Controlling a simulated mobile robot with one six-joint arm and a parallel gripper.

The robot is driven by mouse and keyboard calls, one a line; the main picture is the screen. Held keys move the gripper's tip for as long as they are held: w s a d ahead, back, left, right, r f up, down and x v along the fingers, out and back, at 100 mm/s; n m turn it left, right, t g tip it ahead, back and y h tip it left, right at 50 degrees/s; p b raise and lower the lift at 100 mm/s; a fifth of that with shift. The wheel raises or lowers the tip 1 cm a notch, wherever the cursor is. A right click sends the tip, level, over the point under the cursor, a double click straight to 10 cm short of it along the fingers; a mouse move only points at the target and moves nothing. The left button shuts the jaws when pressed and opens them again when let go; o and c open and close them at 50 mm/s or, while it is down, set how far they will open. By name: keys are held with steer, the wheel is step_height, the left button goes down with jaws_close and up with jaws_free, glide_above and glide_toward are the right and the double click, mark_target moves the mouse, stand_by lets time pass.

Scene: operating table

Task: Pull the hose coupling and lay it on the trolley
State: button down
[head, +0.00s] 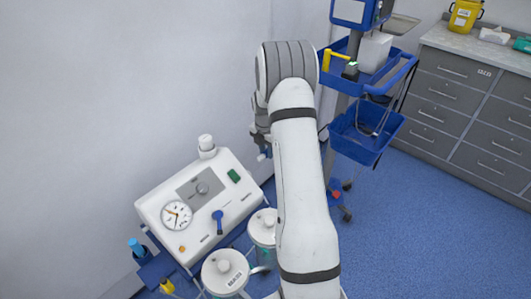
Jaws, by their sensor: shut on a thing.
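My gripper (262,138) is dark grey and partly hidden behind my white arm. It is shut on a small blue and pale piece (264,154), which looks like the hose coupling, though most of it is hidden. The gripper is in front of the wall, above and right of a white suction unit (228,196) with a gauge and a blue lever. The blue trolley (366,87) stands to the right, behind my arm, with an upper tray and a lower bin.
Two lidded canisters (226,272) stand in front of the suction unit. A yellow handle (337,57), a white box (374,53) and a screen (352,10) are on the trolley. Grey drawers (470,105) stand at right. Blue floor (430,230) is clear at lower right.

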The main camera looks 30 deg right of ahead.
steer(key=shift+w+d+r+p, duration=0.1)
steer(key=shift+d+r+p, duration=0.15)
steer(key=shift+r+p, duration=0.55)
steer(key=shift+w+d+r+p, duration=0.1)
steer(key=shift+d+r+p, duration=0.15)
steer(key=shift+r, duration=0.95)
